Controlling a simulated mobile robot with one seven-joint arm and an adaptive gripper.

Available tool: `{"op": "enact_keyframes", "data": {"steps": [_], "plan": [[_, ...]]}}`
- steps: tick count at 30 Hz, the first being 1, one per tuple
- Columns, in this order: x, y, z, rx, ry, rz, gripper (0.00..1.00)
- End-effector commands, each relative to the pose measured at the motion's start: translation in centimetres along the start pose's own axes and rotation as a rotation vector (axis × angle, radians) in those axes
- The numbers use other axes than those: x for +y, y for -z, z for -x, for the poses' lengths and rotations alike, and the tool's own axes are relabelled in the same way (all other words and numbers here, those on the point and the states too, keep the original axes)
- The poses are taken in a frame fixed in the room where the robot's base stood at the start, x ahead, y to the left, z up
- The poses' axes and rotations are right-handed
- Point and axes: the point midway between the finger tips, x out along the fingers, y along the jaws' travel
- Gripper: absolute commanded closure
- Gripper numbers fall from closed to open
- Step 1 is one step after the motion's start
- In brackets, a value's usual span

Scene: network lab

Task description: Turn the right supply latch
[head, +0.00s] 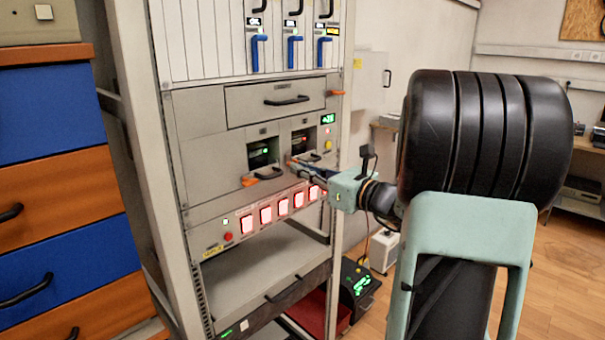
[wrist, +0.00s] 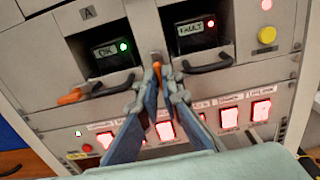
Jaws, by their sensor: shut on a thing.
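The right supply (wrist: 195,38) has a dark bay marked FAULT with a red light, and a black handle below it. Its latch (wrist: 157,66) sits at the bay's lower left corner, with a small orange end showing between my fingertips. My gripper (wrist: 158,78) is shut on that latch; the fingers hide part of it. In the head view my gripper (head: 297,166) reaches the rack front just below the right bay. The left supply (wrist: 112,52), marked OK, has a green light. Its latch (wrist: 72,96) has an orange end pointing down to the left.
A row of lit red-white switches (wrist: 228,118) runs just below the supplies. A yellow button (wrist: 267,34) is at the right. Above, a drawer with a black handle (head: 288,100) closes flush. Blue and orange drawers (head: 50,190) stand left of the rack.

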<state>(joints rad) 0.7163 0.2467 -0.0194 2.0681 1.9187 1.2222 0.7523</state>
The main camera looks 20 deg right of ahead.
Motion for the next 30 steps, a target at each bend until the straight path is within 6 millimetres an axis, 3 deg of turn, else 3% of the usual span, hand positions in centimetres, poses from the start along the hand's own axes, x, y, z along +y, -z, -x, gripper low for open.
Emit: {"op": "enact_keyframes", "data": {"steps": [10, 12, 16, 25, 30], "plan": [[0.0, 0.1, 0.0, 0.002, 0.000, 0.002, 1.00], [0.0, 0.1, 0.0, 0.002, 0.000, 0.002, 0.88], [0.0, 0.1, 0.0, 0.002, 0.000, 0.002, 0.75], [0.0, 0.0, 0.2, 0.001, 0.001, 0.001, 0.75], [-0.1, 0.0, 2.2, 0.001, 0.004, 0.001, 0.75]]}}
